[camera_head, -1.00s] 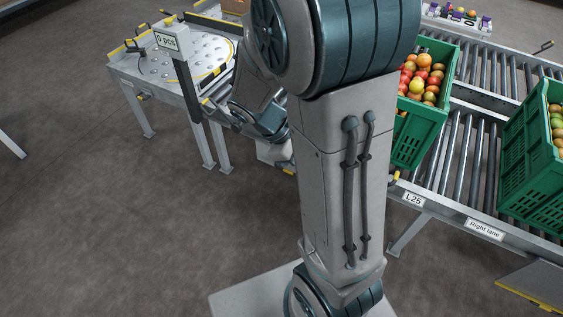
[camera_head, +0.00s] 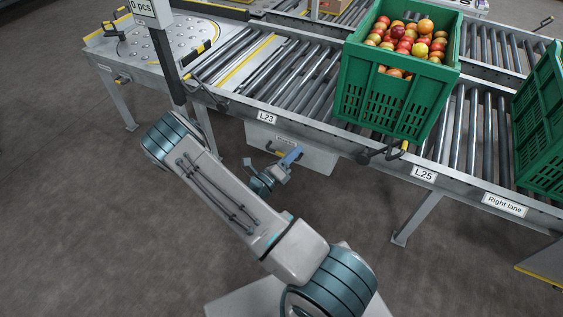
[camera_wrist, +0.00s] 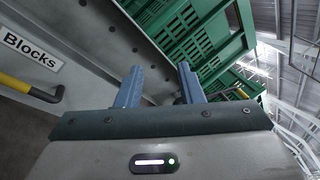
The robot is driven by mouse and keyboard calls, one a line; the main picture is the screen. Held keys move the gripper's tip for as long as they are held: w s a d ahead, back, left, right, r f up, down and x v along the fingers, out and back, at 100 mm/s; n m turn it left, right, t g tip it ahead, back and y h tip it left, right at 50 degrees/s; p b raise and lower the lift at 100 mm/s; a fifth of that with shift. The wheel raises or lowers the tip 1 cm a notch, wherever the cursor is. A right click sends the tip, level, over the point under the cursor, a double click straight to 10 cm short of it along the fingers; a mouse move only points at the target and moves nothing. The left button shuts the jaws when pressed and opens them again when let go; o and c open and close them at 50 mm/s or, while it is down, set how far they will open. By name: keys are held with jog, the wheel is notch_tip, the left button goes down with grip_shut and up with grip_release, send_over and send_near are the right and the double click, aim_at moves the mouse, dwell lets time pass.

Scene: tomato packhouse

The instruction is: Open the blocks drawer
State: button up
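The blocks drawer (camera_head: 318,160) is a pale grey box under the conveyor, below the L23 label. It looks shut. Its front carries a "Blocks" label (camera_wrist: 32,48) and a yellow-and-black bar handle (camera_wrist: 28,88), both at the left of the wrist view. My gripper (camera_wrist: 159,85) is open and empty, its two blue fingers clearly apart. The handle lies left of the fingers, not between them. In the head view my gripper (camera_head: 289,158) is close in front of the drawer front and partly hides it; whether it touches cannot be told.
The conveyor side rail (camera_head: 330,146) runs just above the drawer. A green crate (camera_head: 385,103) of tomatoes stands on the rollers, with a black-and-yellow lever (camera_head: 385,152) below it. A conveyor leg (camera_head: 412,220) stands at right. The floor (camera_head: 90,220) at left is clear.

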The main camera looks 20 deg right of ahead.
aim_at(281, 154)
jog(key=w+a+f+n+t+y+b, duration=0.1)
jog(key=a+f+n+t+y+b, duration=0.15)
jog(key=f+n+t+y, duration=0.45)
jog(key=w+a+f+n+t+y+b, duration=0.1)
jog(key=w+f+n+t+y+b, duration=0.15)
jog(key=f+n, duration=0.8)
jog(key=shift+m, duration=0.95)
jog(key=b+x, duration=0.1)
jog(key=x, duration=0.3)
jog(key=b+x, duration=0.1)
jog(key=x, duration=0.3)
jog(key=f+b+x, duration=0.1)
jog(key=x, duration=0.3)
jog(key=shift+w+d, duration=0.2)
jog(key=shift+d, duration=0.05)
grip_shut()
